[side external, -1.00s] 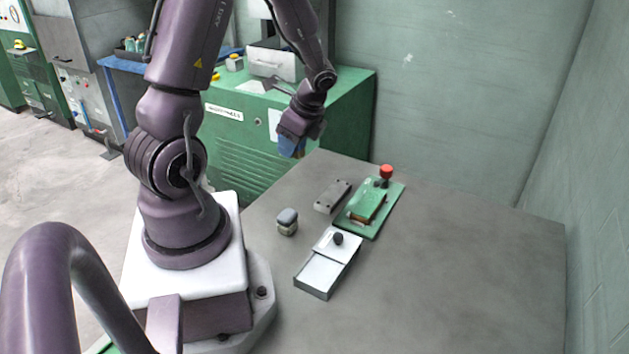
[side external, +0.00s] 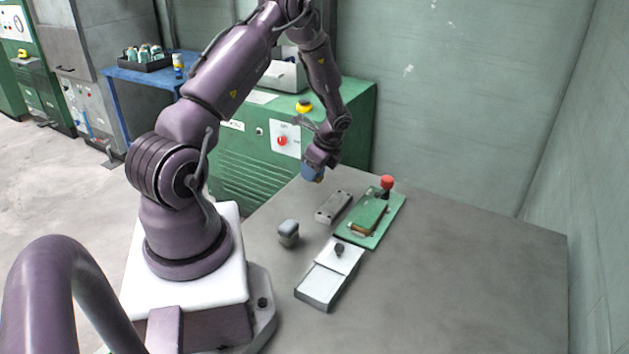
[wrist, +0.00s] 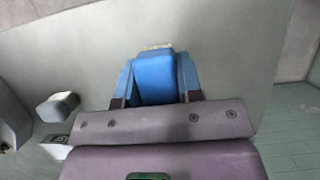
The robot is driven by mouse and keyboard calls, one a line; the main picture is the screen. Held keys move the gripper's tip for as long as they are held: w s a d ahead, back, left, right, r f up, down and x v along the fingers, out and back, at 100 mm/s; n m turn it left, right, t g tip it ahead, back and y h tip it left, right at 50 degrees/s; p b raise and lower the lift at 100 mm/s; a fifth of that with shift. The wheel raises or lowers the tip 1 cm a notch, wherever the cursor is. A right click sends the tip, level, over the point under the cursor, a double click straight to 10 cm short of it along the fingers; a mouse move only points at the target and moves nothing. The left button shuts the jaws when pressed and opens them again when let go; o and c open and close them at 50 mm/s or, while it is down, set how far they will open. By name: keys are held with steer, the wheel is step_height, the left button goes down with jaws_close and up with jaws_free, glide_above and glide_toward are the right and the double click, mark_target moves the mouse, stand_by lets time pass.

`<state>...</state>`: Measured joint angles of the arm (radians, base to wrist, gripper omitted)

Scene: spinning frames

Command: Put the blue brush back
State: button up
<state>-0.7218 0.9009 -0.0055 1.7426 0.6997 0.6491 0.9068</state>
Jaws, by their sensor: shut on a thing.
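The blue brush (wrist: 155,80) is held between the two blue fingers of my gripper (wrist: 156,92) in the wrist view. Its blue body fills the space between them, and a pale tip shows beyond. In the side external view the blue brush (side external: 311,174) hangs under my gripper (side external: 316,165), above the far left edge of the table, with a small yellowish end low down. It appears clear of the tabletop, though the exact gap is hard to tell. My gripper partly hides the brush there.
A grey block with holes (side external: 334,206) and a green plate (side external: 385,236) with a red knob (side external: 387,182) lie close by. The table's right side is clear. A green cabinet (side external: 355,120) stands behind.

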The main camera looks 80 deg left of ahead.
mark_target(315, 190)
steer(key=shift+w+a+f, duration=0.2)
steer(key=shift+f, duration=1.75)
steer(key=o, duration=0.8)
steer(key=shift+f, duration=0.15)
